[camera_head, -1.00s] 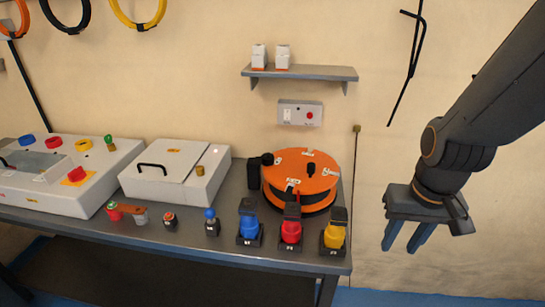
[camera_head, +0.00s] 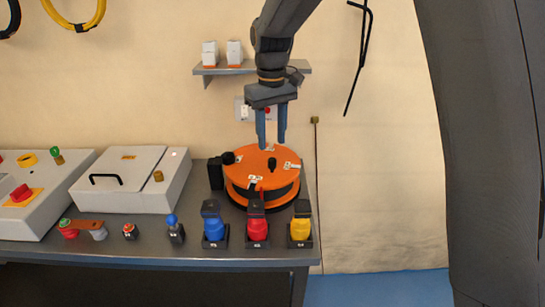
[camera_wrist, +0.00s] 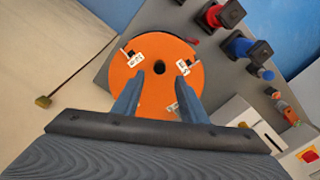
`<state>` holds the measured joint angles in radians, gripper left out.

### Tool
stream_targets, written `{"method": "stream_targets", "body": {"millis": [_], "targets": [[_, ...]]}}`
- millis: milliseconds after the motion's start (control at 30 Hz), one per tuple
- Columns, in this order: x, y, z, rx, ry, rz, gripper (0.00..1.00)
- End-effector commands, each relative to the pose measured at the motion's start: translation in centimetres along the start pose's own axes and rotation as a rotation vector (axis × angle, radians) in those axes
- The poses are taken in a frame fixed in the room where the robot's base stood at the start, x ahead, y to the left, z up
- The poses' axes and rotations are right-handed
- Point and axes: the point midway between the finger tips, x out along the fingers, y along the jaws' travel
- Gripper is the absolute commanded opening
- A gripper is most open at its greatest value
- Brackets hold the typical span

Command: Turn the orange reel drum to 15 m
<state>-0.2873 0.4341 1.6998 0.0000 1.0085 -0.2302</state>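The orange reel drum (camera_head: 240,172) lies flat on the bench's right end, with a black knob (camera_head: 272,164) upright on its top and small white labels (camera_head: 292,166) near its rim. The label numbers are too small to read surely. My gripper (camera_head: 271,146) points down above the drum, its two blue fingers apart and empty. In the wrist view the drum (camera_wrist: 150,97) lies beneath the fingers. The knob (camera_wrist: 159,67) shows in the gap between the fingertips (camera_wrist: 160,77). In the head view the fingertips appear above the knob, not around it.
Blue (camera_head: 214,230), red (camera_head: 257,227) and yellow (camera_head: 300,229) spools on black stands line the bench front before the drum. A black post (camera_head: 215,174) stands left of it. A wall shelf (camera_head: 250,69) with white boxes is behind my arm. A white lidded case (camera_head: 130,185) sits left.

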Motion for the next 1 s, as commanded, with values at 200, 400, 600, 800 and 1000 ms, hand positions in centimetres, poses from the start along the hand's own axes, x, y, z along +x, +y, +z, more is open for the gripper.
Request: {"method": "stream_targets", "body": {"millis": [200, 400, 600, 800, 1000], "targets": [[3.2, 0.0, 0.2, 0.002, -0.004, -0.001, 0.39], [5.9, 0.1, 0.2, 0.003, -0.003, -0.001, 0.39], [7.0, 0.1, 0.2, 0.003, 0.0, 0.0, 0.39], [7.0, 0.1, 0.1, 0.003, 0.001, 0.0, 0.39], [7.0, 0.1, 0.1, 0.003, 0.001, 0.0, 0.1]]}}
